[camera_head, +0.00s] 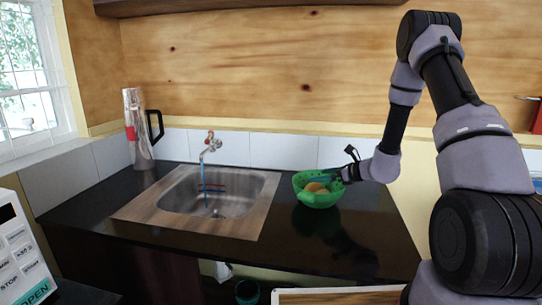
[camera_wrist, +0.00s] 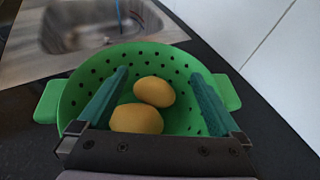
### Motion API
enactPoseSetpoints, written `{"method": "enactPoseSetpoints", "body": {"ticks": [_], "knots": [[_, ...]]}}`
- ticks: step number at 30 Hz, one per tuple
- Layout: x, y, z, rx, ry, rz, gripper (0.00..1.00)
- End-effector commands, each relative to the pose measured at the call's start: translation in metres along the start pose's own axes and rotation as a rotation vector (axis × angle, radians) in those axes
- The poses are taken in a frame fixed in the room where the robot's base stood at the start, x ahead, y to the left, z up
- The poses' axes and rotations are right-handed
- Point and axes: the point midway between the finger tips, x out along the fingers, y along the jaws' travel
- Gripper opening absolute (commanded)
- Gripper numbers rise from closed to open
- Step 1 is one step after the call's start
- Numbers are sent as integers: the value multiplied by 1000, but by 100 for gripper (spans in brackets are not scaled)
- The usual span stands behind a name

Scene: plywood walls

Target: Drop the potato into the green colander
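The green colander (camera_head: 318,200) stands on the dark counter, right of the sink. In the wrist view the colander (camera_wrist: 75,98) fills the middle, with a handle on each side. Two yellow-brown potatoes lie inside it: one farther potato (camera_wrist: 154,91) and one nearer potato (camera_wrist: 137,119). In the head view they show as a brownish patch (camera_head: 317,187). My gripper (camera_wrist: 159,75) is open, its two teal fingers spread wide over the colander with the potatoes showing between them. Neither finger appears to touch a potato. In the head view my gripper (camera_head: 327,178) is at the colander's rim.
A steel sink (camera_head: 170,190) with a tap (camera_head: 210,145) lies left of the colander. A tall metal flask (camera_head: 137,130) stands in the back left corner. A tiled wall (camera_head: 282,151) runs close behind. The counter in front of the colander is clear.

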Motion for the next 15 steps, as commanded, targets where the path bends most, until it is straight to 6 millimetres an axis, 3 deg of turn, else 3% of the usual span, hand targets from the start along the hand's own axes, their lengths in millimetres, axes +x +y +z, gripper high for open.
{"method": "enactPoseSetpoints", "body": {"ticks": [5, 15], "knots": [[-17, -2, 0, 1, 0, -4, 100], [-84, -1, 0, 1, -1, -3, 100]]}}
